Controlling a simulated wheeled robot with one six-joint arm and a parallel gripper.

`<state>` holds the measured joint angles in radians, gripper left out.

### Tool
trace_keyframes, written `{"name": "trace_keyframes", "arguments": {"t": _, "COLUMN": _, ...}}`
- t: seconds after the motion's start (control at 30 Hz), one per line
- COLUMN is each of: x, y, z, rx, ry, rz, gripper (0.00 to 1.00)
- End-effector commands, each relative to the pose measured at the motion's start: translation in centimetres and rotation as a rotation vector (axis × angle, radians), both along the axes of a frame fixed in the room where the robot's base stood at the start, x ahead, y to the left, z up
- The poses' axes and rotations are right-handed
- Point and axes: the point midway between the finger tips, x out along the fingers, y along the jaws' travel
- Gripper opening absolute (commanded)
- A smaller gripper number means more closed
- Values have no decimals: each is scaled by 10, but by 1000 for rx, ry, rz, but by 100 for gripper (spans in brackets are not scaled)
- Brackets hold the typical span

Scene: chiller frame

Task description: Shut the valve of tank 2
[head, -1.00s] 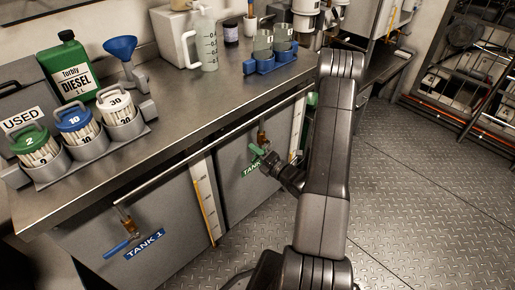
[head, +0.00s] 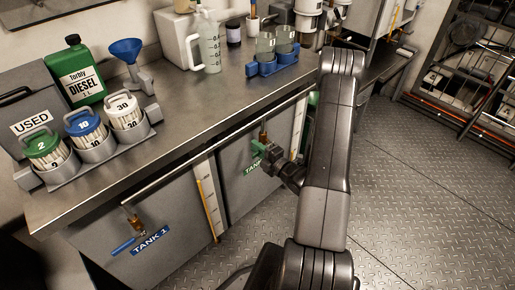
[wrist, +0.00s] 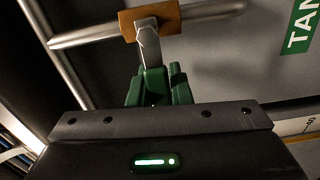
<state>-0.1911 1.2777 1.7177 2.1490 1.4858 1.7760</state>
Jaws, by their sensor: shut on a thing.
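The tank 2 valve has a brass-coloured body (wrist: 150,20) on the pipe in the wrist view. A grey lever runs from it to a green handle (wrist: 153,88). In the head view the green handle (head: 258,147) sits just below the brass body (head: 263,135). My gripper (head: 267,153) is at the handle and shut on it; its fingertips are largely hidden. The green tank 2 label (wrist: 303,25) is cut off at the wrist view's right edge, and my gripper partly hides it in the head view (head: 251,168).
The tank 1 valve has a blue handle (head: 123,246) at the lower left. A metal pipe (head: 200,159) runs along the cabinet front under the counter (head: 165,110). A level gauge (head: 208,202) stands between the tanks. The floor (head: 405,180) on the right is clear.

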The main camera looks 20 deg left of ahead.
Motion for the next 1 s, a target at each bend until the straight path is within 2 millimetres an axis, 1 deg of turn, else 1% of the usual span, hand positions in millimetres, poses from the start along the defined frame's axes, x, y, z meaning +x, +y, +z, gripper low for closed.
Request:
{"name": "trace_keyframes", "arguments": {"t": 0.03, "x": 1, "y": 0, "z": 4, "rx": 9, "ry": -5, "rz": 0, "gripper": 0}}
{"name": "trace_keyframes", "arguments": {"t": 0.17, "x": 1, "y": 0, "z": 5, "rx": 9, "ry": -6, "rz": 0, "gripper": 0}}
{"name": "trace_keyframes", "arguments": {"t": 0.2, "x": 1, "y": 0, "z": 5, "rx": 10, "ry": -7, "rz": 0, "gripper": 20}}
{"name": "trace_keyframes", "arguments": {"t": 0.3, "x": 1, "y": 0, "z": 5, "rx": 9, "ry": -7, "rz": 0, "gripper": 39}}
{"name": "trace_keyframes", "arguments": {"t": 0.57, "x": 1, "y": 0, "z": 3, "rx": 5, "ry": -5, "rz": 0, "gripper": 39}}
{"name": "trace_keyframes", "arguments": {"t": 0.67, "x": 0, "y": -3, "z": 3, "rx": 5, "ry": -4, "rz": 0, "gripper": 39}}
{"name": "trace_keyframes", "arguments": {"t": 0.77, "x": -4, "y": -13, "z": 2, "rx": 3, "ry": -2, "rz": -2, "gripper": 39}}
{"name": "trace_keyframes", "arguments": {"t": 0.87, "x": -11, "y": -29, "z": 3, "rx": 5, "ry": -1, "rz": -4, "gripper": 39}}
{"name": "trace_keyframes", "arguments": {"t": 1.0, "x": -21, "y": -56, "z": 3, "rx": 5, "ry": -1, "rz": -6, "gripper": 39}}
